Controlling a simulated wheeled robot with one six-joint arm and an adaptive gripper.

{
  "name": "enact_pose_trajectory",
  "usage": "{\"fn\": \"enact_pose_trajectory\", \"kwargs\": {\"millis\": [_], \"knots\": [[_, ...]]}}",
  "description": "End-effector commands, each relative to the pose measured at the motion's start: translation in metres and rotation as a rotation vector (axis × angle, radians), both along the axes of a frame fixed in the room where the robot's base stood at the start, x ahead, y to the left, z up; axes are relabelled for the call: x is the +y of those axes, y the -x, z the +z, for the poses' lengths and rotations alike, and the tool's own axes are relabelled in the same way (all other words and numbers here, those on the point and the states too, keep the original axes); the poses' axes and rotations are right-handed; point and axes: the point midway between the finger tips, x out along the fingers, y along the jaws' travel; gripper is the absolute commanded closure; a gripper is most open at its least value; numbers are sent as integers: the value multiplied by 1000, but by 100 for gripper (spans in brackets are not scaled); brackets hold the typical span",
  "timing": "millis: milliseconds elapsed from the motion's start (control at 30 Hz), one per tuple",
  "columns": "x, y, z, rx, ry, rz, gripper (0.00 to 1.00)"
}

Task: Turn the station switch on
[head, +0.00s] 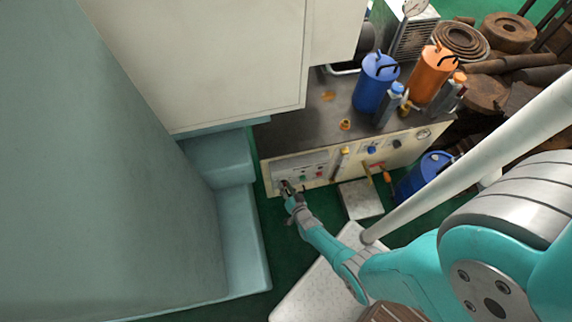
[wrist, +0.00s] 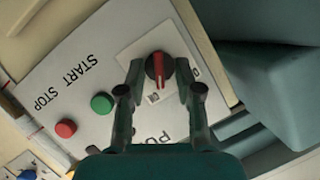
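The station switch (wrist: 160,70) is a round black knob with a red pointer bar, on a white plate, in the upper middle of the wrist view. My gripper (wrist: 159,67) is open, with one fingertip on each side of the knob. A small gap seems to show on both sides; I cannot tell how deep the fingers reach. In the head view my gripper (head: 286,187) is at the left end of the front panel (head: 322,161) and hides the switch there.
A green button (wrist: 102,103) and a red button (wrist: 66,128), by START and STOP labels, sit left of the switch. A teal block (wrist: 262,85) stands close on the right. The bench top (head: 300,125) holds a blue can (head: 374,85) and an orange can (head: 431,75).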

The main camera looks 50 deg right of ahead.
Motion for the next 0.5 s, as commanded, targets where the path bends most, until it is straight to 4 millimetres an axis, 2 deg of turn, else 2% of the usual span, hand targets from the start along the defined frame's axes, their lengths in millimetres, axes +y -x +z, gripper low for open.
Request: {"fn": "enact_pose_trajectory", "kwargs": {"millis": [333,500], "knots": [[2,4,-1,3,0,1,66],[7,17,2,5,0,3,66]]}}
